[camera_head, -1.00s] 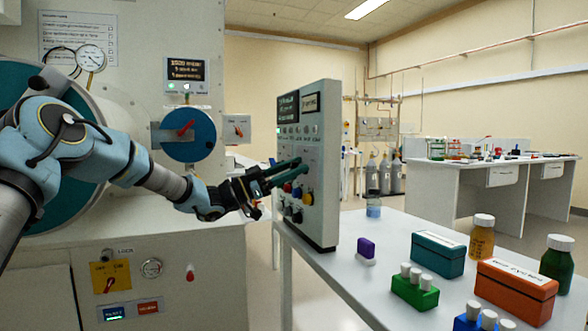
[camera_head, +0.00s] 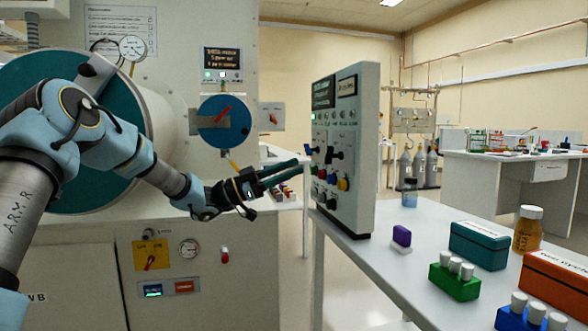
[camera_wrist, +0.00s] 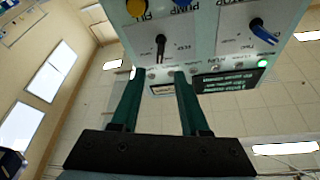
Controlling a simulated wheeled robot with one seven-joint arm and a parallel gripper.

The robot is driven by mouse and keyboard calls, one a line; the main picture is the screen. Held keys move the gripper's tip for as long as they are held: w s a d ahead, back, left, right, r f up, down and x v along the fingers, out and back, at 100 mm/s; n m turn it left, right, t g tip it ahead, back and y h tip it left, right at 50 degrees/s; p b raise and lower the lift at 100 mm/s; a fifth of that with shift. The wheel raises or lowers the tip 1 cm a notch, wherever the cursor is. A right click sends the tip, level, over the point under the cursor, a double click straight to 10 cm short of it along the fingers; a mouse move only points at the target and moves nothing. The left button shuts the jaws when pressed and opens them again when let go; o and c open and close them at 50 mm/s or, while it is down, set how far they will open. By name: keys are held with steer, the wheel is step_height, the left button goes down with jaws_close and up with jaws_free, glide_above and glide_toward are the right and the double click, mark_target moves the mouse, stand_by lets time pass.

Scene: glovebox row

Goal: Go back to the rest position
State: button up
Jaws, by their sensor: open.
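My gripper (camera_head: 282,174) has two long dark green fingers and is empty. In the head view it is in front of the glovebox, just left of the control panel (camera_head: 345,150), with a visible gap to the panel's face. In the wrist view the two fingers (camera_wrist: 154,92) stand apart, and the panel (camera_wrist: 205,40) with its knobs and buttons fills the upper part beyond the fingertips. My arm reaches in from the left edge of the head view.
Open floor shows beyond.

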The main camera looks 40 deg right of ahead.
stand_by(0.3)
steer(key=w+a+f+n+t+y, duration=0.2)
steer(key=w+a+f+n+t, duration=0.3)
steer(key=t, duration=0.3)
steer(key=w+a+f+n+t+y, duration=0.1)
steer(key=w+a+f+n+t, duration=0.15)
steer(key=w+n+t, duration=0.45)
steer(key=a+f+n+t+y, duration=0.1)
steer(key=a+f+n+y, duration=0.25)
steer(key=a, duration=0.55)
steer(key=w+a+f+n+t+y, duration=0.15)
steer(key=a+f+y, duration=0.3)
steer(key=a, duration=0.45)
steer(key=a+f+n+t+y, duration=0.1)
steer(key=a+f+n+y, duration=0.25)
steer(key=a, duration=0.55)
steer(key=s+a+f+n+g+y, duration=0.2)
steer(key=s+a+n+g, duration=0.1)
steer(key=s+a, duration=0.6)
steer(key=s+a+f+n+g+y, duration=0.3)
steer(key=s+a, duration=0.4)
steer(key=s, duration=0.4)
step_height(320, 180, up, 15)
steer(key=p, duration=1.4)
steer(key=shift+f, duration=0.2)
